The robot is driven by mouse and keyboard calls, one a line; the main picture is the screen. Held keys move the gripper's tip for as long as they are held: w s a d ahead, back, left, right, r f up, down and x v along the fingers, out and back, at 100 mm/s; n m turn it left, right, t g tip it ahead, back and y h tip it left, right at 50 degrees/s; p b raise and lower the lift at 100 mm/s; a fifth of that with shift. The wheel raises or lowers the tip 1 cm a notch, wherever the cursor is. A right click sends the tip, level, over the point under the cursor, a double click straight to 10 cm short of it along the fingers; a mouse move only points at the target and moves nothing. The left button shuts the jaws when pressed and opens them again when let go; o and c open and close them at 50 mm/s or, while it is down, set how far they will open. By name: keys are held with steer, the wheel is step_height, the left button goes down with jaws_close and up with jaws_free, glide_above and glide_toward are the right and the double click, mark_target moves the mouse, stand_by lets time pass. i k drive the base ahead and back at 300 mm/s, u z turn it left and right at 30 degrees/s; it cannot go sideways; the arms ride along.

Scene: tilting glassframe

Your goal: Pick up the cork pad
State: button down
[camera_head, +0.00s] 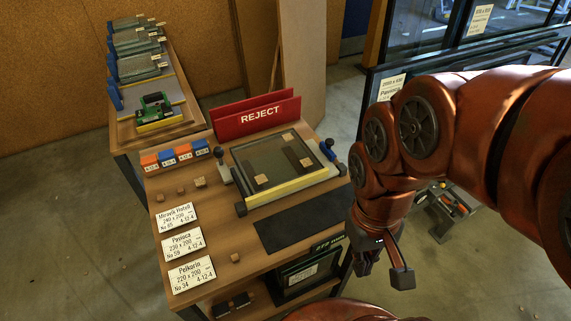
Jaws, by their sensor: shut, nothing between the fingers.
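Several small brown blocks that look like cork pads lie on the wooden bench in the head camera view. One cork pad (200,182) is left of the glass frame, with a second cork pad (181,192) and a third (160,197) beside it. Another cork pad (235,257) lies near the bench front. Lighter tan pads (261,179) rest on the glass frame (290,187). My gripper (383,272) hangs right of the bench's front edge, apart from every pad. It is shut and empty.
The wooden bench (218,228) carries a red REJECT bin (258,116), label cards (182,241), coloured blocks (175,155) and a dark mat (297,222). A second bench (135,135) with framed panes stands behind. A dark-framed glass rack (450,62) stands at the back right.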

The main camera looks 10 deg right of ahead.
mark_target(201, 181)
steer(key=u, duration=0.1)
steer(key=k, duration=0.45)
steer(key=u, duration=1.7)
steer(key=i, duration=0.65)
steer(key=z, duration=0.05)
